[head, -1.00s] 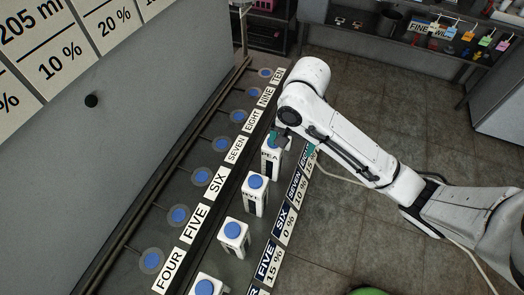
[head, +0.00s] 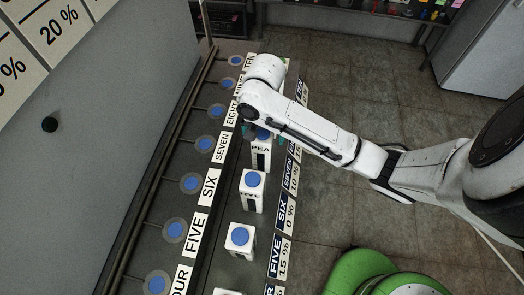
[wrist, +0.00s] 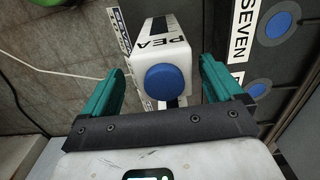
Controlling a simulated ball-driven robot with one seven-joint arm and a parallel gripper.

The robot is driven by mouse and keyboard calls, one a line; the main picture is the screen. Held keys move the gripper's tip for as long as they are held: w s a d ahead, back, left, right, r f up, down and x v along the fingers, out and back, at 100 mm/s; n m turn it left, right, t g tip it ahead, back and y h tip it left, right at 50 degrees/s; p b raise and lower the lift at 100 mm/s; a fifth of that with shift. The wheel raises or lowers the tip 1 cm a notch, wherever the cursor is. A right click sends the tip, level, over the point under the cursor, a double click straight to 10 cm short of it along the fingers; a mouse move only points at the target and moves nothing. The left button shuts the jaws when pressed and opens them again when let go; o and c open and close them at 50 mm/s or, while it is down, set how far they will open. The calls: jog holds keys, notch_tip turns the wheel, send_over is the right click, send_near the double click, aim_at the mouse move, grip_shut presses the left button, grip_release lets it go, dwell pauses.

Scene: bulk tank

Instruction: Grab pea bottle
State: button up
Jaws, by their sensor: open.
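The pea bottle (head: 260,152) is a white box-shaped bottle with a blue cap and a PEA label, standing upright on the shelf beside the SEVEN plates. In the wrist view the pea bottle (wrist: 150,43) shows its blue cap toward the camera. My gripper (wrist: 160,75) is open, with one teal finger on each side of the bottle and gaps visible to both. In the head view my gripper (head: 264,133) is right at the bottle's top, and my arm hides part of the cap.
Similar white bottles with blue caps stand in a row nearer, one (head: 252,190) close by and another (head: 240,240) further along. Blue round buttons (head: 191,184) line the left side by number plates. A grey wall panel (head: 90,110) rises left. Open floor lies to the right.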

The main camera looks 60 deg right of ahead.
aim_at(263, 151)
jog(key=shift+w+f, duration=0.2)
jog(key=shift+f, duration=2.15)
jog(key=shift+c, duration=0.4)
jog(key=c, duration=1.3)
jog(key=shift+r, duration=0.1)
